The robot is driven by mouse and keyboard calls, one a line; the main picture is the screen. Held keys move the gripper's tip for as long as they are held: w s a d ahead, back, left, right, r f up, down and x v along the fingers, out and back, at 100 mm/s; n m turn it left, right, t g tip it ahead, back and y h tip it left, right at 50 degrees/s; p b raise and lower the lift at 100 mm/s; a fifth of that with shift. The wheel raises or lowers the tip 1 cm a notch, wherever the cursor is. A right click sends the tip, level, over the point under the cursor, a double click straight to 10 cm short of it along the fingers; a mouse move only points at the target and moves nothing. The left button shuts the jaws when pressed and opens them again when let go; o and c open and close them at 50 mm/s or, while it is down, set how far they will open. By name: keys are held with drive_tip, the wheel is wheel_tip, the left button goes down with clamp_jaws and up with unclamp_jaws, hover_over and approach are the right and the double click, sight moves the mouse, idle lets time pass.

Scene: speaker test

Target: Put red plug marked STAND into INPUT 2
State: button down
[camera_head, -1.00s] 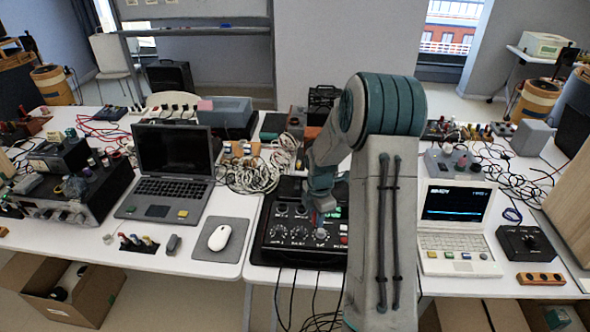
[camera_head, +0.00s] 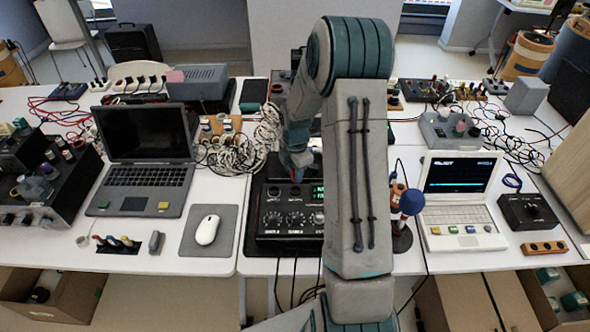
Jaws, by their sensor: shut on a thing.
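The black mixer-like unit (camera_head: 285,228) with knobs and a green display lies on the middle table, partly hidden behind my arm. My gripper (camera_head: 297,174) is over the back part of this unit, pointing down, small in view. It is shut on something. A small spot of red shows at the fingertips, which fits the red plug, but its shape and STAND marking cannot be read. The sockets and any INPUT 2 label are too small or hidden to make out. I cannot tell whether the plug touches the unit.
A laptop (camera_head: 148,165) and a mouse (camera_head: 207,229) on a grey pad are at left. A stand with a blue ball (camera_head: 411,202) is close right of my arm. A white laptop (camera_head: 459,205) and a black knob box (camera_head: 527,211) are further right. Coiled cables (camera_head: 232,153) lie behind left.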

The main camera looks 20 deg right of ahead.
drive_tip(key=shift+f+b, duration=1.45)
drive_tip(key=shift+f, duration=0.8)
drive_tip(key=shift+f, duration=0.25)
drive_tip(key=c, duration=1.2)
unclamp_jaws()
